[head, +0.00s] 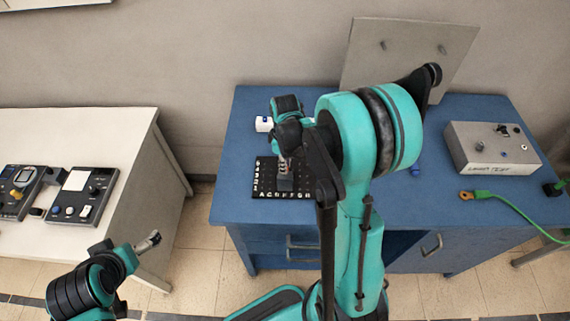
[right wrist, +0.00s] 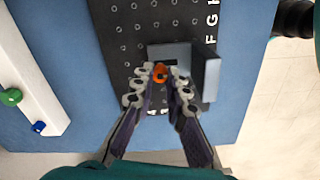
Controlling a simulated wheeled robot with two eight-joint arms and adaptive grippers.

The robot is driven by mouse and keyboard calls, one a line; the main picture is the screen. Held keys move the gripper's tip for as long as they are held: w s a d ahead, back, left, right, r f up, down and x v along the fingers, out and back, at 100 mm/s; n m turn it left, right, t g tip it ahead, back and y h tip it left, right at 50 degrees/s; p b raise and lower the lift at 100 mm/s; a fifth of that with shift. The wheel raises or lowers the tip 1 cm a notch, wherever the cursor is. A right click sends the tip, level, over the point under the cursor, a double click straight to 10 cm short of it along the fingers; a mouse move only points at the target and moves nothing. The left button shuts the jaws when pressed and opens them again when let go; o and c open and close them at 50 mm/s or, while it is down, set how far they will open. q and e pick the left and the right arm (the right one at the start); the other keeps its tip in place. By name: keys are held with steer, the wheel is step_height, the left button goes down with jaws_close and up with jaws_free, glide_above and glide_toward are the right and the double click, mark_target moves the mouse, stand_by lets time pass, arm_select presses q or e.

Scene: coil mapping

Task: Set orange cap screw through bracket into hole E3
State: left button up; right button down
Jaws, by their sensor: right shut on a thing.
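The orange cap screw (right wrist: 160,71) shows in the right wrist view between the fingertips of my right gripper (right wrist: 160,82), which is shut on it. The grey bracket (right wrist: 207,78) has an upright wall and lies on the black hole board (right wrist: 140,22). The screw head is over the bracket; its shank and hole E3 are hidden. In the head view my right gripper (head: 286,158) points down at the bracket (head: 285,183) on the lettered board (head: 262,172). My left gripper (head: 150,241) hangs low at the left, away from the board; its jaw state is unclear.
A white block (right wrist: 38,92) with green (right wrist: 11,97) and blue (right wrist: 38,127) pieces lies left of the board in the wrist view. On the blue bench (head: 235,205) a grey test box (head: 492,147) and green cable (head: 510,206) stand right. A pale table (head: 125,150) stands left.

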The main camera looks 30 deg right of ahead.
steer(key=shift+f+b, duration=0.75)
steer(key=shift+f, duration=0.15)
stand_by(0.5)
steer(key=m, duration=0.5)
steer(key=c, duration=1.4)
jaws_free()
steer(key=shift+c, duration=0.2)
step_height(320, 180, up, 12)
